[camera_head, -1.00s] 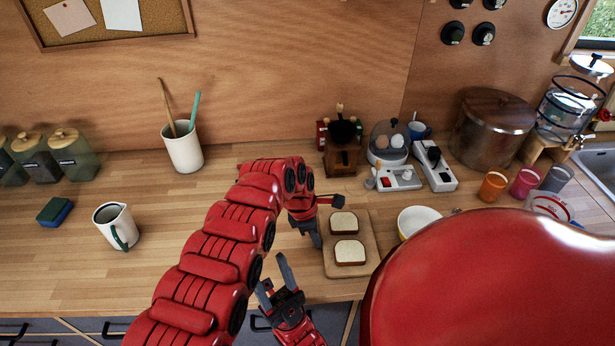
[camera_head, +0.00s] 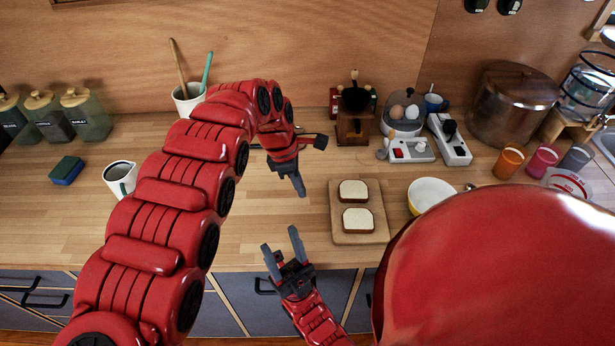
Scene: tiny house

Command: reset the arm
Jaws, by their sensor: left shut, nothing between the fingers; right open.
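My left arm comes in from the left and arches over the counter. Its gripper (camera_head: 300,190) is shut and empty, pointing down above the wood just left of the cutting board. My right gripper (camera_head: 283,243) is open and empty, low in the middle of the head view at the counter's front edge, fingers pointing up and away. Two bread slices, one behind (camera_head: 353,191) and one in front (camera_head: 358,219), lie on the wooden cutting board (camera_head: 346,238), apart from both grippers. My large red arm part hides the right front of the counter.
A white bowl (camera_head: 430,193) stands right of the board. A coffee grinder (camera_head: 354,128), egg cooker (camera_head: 402,119) and power strips (camera_head: 411,151) stand behind. A white pitcher (camera_head: 120,179), sponge (camera_head: 67,170) and utensil cup (camera_head: 187,101) are at left. The counter between the grippers is clear.

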